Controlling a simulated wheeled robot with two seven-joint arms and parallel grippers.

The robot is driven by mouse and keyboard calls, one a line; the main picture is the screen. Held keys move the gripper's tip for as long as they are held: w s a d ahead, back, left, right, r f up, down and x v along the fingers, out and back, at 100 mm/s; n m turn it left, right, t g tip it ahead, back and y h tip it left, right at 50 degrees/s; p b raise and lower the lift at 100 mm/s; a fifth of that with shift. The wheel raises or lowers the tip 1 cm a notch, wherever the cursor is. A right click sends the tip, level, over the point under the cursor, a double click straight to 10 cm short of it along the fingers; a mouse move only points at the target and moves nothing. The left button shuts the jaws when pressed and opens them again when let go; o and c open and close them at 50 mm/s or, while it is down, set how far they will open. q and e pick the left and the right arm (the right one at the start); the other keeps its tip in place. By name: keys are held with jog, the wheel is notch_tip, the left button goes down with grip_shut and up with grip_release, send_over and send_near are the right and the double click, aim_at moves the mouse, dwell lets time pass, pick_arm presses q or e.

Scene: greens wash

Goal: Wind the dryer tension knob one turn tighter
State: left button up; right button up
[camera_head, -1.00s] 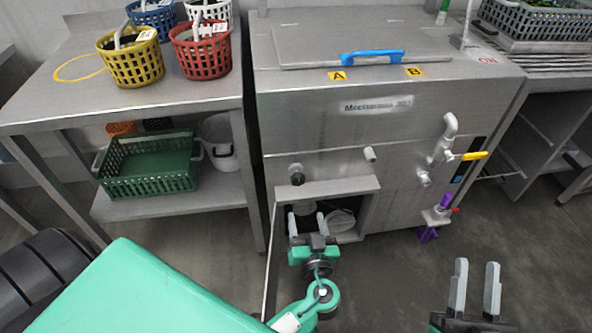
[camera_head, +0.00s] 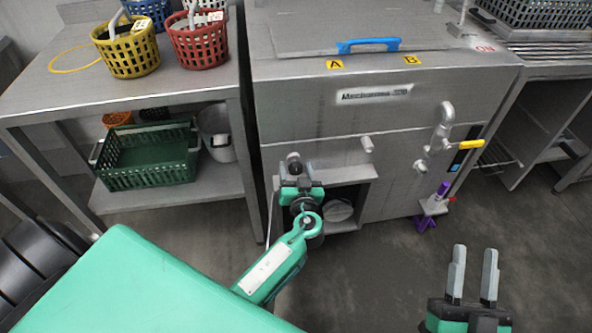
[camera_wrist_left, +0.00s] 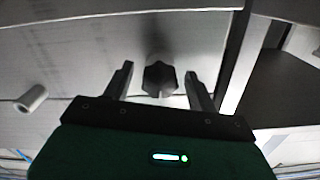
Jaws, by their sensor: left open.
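The dryer tension knob is a small dark lobed knob (camera_wrist_left: 160,79) on the steel front of the machine. In the head view the knob (camera_head: 294,167) is above the left end of the open compartment, partly hidden by my gripper. My left gripper (camera_head: 296,173) is open, its fingers pointing at the panel. In the left wrist view the two fingers (camera_wrist_left: 157,85) stand on either side of the knob, with gaps visible on both sides. Whether the tips reach the knob's depth is unclear. My right gripper (camera_head: 474,268) is open and empty over the floor at lower right.
The open compartment (camera_head: 353,193) lies just below the knob. A pipe stub (camera_head: 367,144) and a yellow-handled valve (camera_head: 470,144) project from the panel at right. A shelf table with baskets and a green crate (camera_head: 150,172) stands at left.

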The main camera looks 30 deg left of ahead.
pick_arm(q)
jog(key=c, duration=1)
